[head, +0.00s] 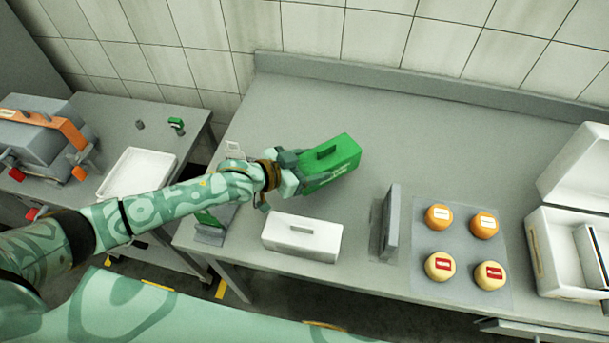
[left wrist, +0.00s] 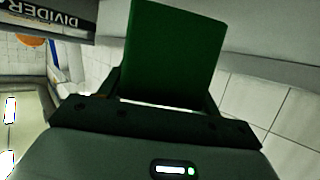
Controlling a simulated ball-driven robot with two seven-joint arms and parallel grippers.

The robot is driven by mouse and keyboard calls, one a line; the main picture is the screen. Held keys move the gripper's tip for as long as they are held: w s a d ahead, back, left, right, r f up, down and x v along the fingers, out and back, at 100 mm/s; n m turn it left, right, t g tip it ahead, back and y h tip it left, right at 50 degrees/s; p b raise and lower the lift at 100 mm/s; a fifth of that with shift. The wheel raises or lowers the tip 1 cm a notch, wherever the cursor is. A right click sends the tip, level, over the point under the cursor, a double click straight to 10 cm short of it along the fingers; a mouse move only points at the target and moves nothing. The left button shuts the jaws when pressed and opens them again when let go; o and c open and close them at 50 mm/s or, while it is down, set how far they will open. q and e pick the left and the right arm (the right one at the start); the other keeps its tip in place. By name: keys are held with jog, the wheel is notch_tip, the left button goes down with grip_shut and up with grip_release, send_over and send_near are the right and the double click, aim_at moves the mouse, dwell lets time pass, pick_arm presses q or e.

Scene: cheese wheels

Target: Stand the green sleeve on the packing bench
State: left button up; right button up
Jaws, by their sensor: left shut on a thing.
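The green sleeve (head: 330,161) is a box-like piece with a dark slot in its upper face. In the head view it is at the middle of the packing bench (head: 420,130), tilted in the picture. My left gripper (head: 297,172) is shut on its left end. I cannot tell whether the sleeve touches the bench top. My right gripper is not in view.
A white box with a slot (head: 302,238) lies near the front edge. A grey upright plate (head: 390,222) stands right of it. Several cheese wheels (head: 439,217) sit on a grey mat. An open white box (head: 560,250) is at right. The bench's back middle is clear.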

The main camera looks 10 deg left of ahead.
pick_arm(q)
jog(key=shift+w+a+f, duration=0.2)
jog(key=shift+a+f, duration=0.25)
jog(key=shift+f, duration=0.1)
jog(key=f, duration=0.1)
jog(key=a+f+b, duration=0.1)
jog(key=f, duration=0.1)
jog(key=shift+w+f+b, duration=0.1)
jog(key=shift+f+b, duration=0.1)
jog(key=shift+b, duration=0.1)
jog(key=shift+d+f, duration=0.1)
jog(key=shift+f, duration=0.2)
jog(key=shift+f, duration=0.15)
jog(key=o, duration=1)
jog(key=shift+a+r, duration=0.2)
jog(key=shift+r, duration=0.05)
jog(key=p+v, duration=0.1)
jog(key=v, duration=0.6)
jog(key=shift+s, duration=0.2)
